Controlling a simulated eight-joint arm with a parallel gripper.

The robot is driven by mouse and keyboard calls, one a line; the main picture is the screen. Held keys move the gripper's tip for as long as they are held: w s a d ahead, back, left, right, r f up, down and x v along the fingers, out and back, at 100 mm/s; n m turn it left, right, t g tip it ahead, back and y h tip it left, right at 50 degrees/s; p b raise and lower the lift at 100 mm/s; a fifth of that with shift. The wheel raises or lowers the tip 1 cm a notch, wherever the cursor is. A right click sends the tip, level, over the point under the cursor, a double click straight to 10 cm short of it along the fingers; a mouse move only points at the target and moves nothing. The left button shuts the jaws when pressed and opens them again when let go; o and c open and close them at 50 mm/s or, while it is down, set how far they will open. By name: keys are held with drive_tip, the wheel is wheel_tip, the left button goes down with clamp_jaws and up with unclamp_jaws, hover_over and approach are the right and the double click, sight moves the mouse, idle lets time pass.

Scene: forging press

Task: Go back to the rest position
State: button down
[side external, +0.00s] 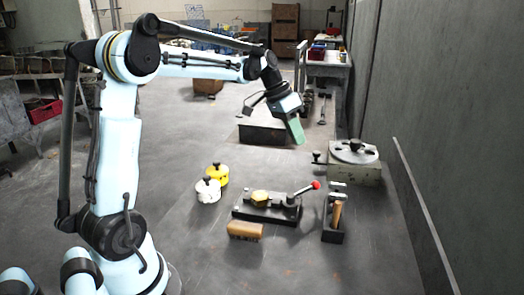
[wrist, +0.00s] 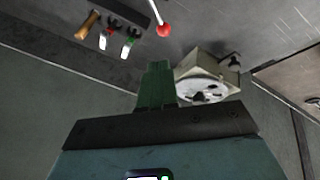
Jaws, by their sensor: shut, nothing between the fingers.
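My gripper (side external: 296,131) has green fingers and hangs in the air above the far part of the work surface. It is shut and empty. In the wrist view its green fingers (wrist: 156,85) are together, with nothing between them. The tips point down and to the right in the side view, clear of every object. My arm is bent at the elbow, with the forearm reaching right.
A grey wall (side external: 440,110) bounds the right.

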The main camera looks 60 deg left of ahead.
drive_tip(key=s+d+f+t+y, duration=0.1)
drive_tip(key=s+d, duration=0.5)
drive_tip(key=s, duration=0.2)
drive_tip(key=s+d+f+n+t+y, duration=0.1)
drive_tip(key=s+d+f+t+y, duration=0.1)
drive_tip(key=s+d, duration=0.5)
drive_tip(key=shift+s+f+t+y, duration=0.3)
drive_tip(key=shift+s, duration=0.15)
